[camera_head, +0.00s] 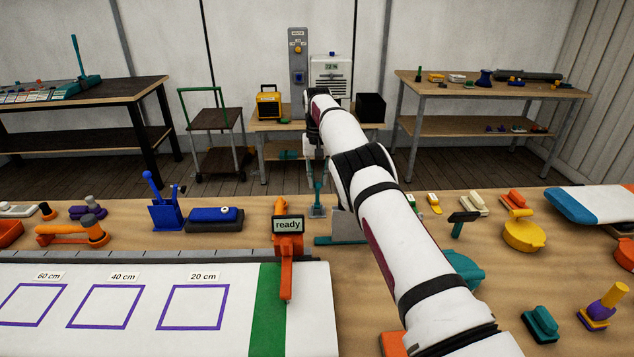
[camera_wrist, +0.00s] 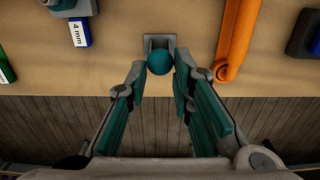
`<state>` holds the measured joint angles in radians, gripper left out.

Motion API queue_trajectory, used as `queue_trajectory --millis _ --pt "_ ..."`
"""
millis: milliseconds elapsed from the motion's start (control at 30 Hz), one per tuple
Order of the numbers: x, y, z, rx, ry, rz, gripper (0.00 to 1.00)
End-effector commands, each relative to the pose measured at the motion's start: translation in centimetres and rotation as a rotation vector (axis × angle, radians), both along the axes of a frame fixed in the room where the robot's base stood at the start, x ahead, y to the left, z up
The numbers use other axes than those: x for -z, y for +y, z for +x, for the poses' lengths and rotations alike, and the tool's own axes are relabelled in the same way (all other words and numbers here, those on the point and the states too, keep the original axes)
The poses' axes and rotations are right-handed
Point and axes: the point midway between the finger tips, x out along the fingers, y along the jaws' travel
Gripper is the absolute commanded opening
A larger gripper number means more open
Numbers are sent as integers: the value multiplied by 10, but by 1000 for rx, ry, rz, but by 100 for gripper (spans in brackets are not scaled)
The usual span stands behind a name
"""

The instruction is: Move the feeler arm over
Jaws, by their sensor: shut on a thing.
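A teal round knob (camera_wrist: 160,62) on a small grey bracket sits between my fingertips in the wrist view. In the head view its grey base (camera_head: 317,211) stands near the far edge of the table, under my gripper (camera_head: 317,195). My gripper's teal-padded fingers (camera_wrist: 161,72) are shut on the knob from both sides. Which part is the feeler arm is not labelled. An orange device (camera_head: 287,250) with a screen reading "ready" has a long arm reaching over a green strip; its orange bar (camera_wrist: 240,40) is right of my fingers in the wrist view, apart from them.
A white board (camera_head: 110,335) with purple squares marked 20, 40 and 60 cm lies at front left. A blue stand (camera_head: 165,212) and blue block (camera_head: 214,215) are left of the orange device. A yellow round tool (camera_head: 523,235) and other small tools lie to the right.

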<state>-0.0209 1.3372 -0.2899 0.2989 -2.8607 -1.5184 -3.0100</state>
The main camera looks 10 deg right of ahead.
Motion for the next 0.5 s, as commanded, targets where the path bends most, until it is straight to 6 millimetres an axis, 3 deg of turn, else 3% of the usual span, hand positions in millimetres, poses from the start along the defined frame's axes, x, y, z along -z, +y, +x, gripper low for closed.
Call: queue_trajectory --millis 500 --pt "-5 3 17 -5 -6 9 6"
